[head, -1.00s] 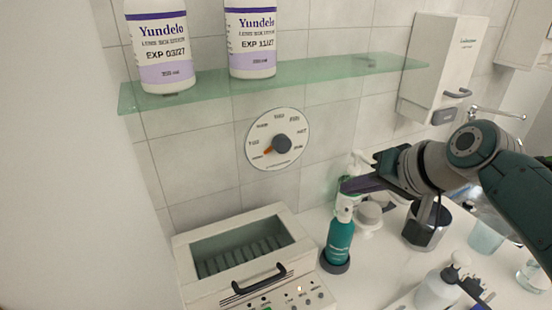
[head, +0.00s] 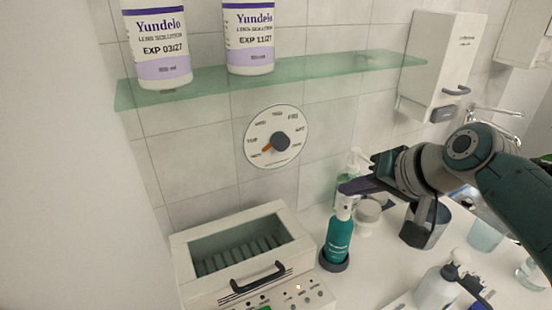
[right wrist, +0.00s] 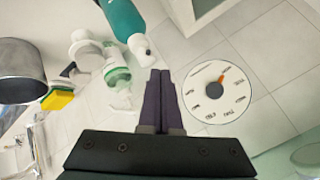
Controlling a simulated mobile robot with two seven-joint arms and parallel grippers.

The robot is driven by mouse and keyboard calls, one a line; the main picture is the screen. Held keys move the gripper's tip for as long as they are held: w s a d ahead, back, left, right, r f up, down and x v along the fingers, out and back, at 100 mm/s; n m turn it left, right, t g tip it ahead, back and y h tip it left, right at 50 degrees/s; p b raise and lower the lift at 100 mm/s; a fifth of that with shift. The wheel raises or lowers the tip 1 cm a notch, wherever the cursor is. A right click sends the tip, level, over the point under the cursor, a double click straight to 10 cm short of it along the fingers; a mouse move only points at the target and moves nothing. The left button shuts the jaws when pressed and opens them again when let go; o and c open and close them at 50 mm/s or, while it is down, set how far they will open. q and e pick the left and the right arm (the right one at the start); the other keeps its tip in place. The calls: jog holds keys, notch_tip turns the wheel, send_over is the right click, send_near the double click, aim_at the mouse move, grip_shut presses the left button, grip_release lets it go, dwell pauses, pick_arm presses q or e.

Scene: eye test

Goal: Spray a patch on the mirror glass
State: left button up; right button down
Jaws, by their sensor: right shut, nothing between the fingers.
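A teal spray bottle (head: 338,243) with a white head stands upright in a dark round holder (head: 333,265) on the counter. It also shows at the top of the right wrist view (right wrist: 122,18). My right gripper (head: 346,188) is at the bottle's white head, its dark purple fingers just above or behind it; I cannot tell whether they touch. In the right wrist view the fingers (right wrist: 160,75) are shut together with nothing between them, and the bottle is beyond them. My left gripper is not in view. No mirror glass can be made out.
A green pump bottle (head: 355,163) and a white jar (head: 367,212) stand close behind the teal bottle. A cream box with a handle (head: 240,290) is to its left. A dark metal canister (head: 425,230) is at right. A glass shelf (head: 300,70) and a dial (head: 262,128) are above.

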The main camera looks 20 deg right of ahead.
jog(key=shift+f+b, duration=0.5)
jog(key=shift+f, duration=0.2)
dwell(0.5)
jog(key=shift+r, duration=0.1)
jog(key=shift+r+p, duration=1)
jog(key=shift+p, duration=0.2)
notch_tip(320, 180, up, 6)
jog(key=p, duration=0.6)
dwell(1.1)
